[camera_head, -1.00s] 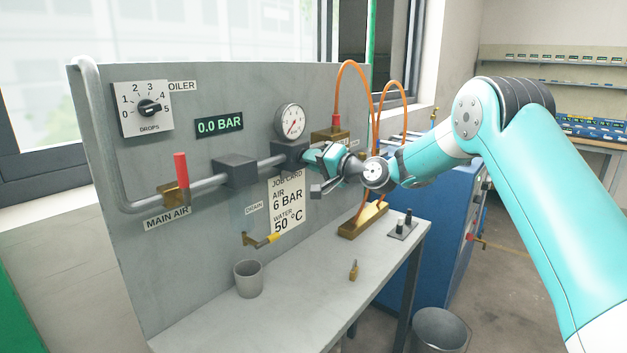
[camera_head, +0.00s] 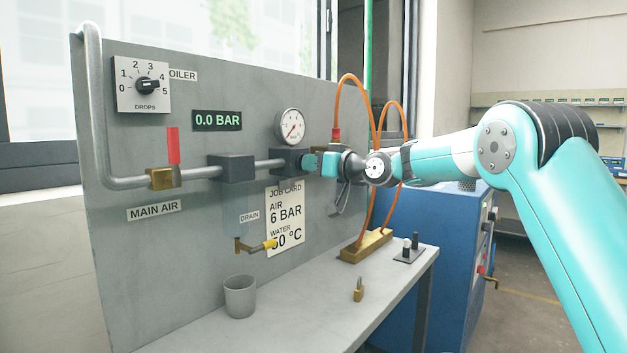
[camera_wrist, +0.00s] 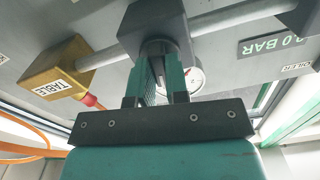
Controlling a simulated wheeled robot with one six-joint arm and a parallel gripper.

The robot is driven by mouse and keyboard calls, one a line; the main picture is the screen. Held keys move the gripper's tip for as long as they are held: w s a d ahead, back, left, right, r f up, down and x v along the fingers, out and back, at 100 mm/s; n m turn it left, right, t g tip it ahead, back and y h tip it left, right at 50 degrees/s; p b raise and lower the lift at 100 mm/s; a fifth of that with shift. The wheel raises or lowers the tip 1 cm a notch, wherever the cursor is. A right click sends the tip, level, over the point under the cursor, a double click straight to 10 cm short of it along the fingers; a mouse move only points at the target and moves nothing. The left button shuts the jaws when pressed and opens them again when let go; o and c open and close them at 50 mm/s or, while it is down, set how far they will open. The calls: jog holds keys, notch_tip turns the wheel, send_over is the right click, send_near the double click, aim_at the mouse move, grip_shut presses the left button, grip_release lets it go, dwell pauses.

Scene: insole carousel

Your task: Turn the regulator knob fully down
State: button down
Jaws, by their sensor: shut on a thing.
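The regulator is a grey block (camera_head: 286,162) on the pipe under a round gauge (camera_head: 289,127). My gripper (camera_head: 307,162) is at the front of this block. In the wrist view, my gripper (camera_wrist: 158,62) has its teal fingers on both sides of a grey part at the block (camera_wrist: 155,22), where the knob sits. The knob is mostly hidden by the fingers, so its angle cannot be told. The digital display (camera_head: 217,121) reads 0.0 BAR. The gauge also shows behind the fingers in the wrist view (camera_wrist: 196,80).
A brass block with a red fitting and orange hoses (camera_head: 349,118) is close right of my gripper. A cup (camera_head: 240,297) and small padlock (camera_head: 358,290) stand on the bench. The main air valve's red handle (camera_head: 173,146) is upright.

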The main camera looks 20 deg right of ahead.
jog(key=shift+f+n+b, duration=0.2)
jog(key=shift+n+b, duration=0.65)
jog(key=shift+n, duration=0.15)
jog(key=c, duration=1.1)
grip_release()
jog(key=shift+r, duration=0.15)
jog(key=b+v, duration=0.3)
jog(key=v, duration=1.4)
jog(key=shift+s+d, duration=0.15)
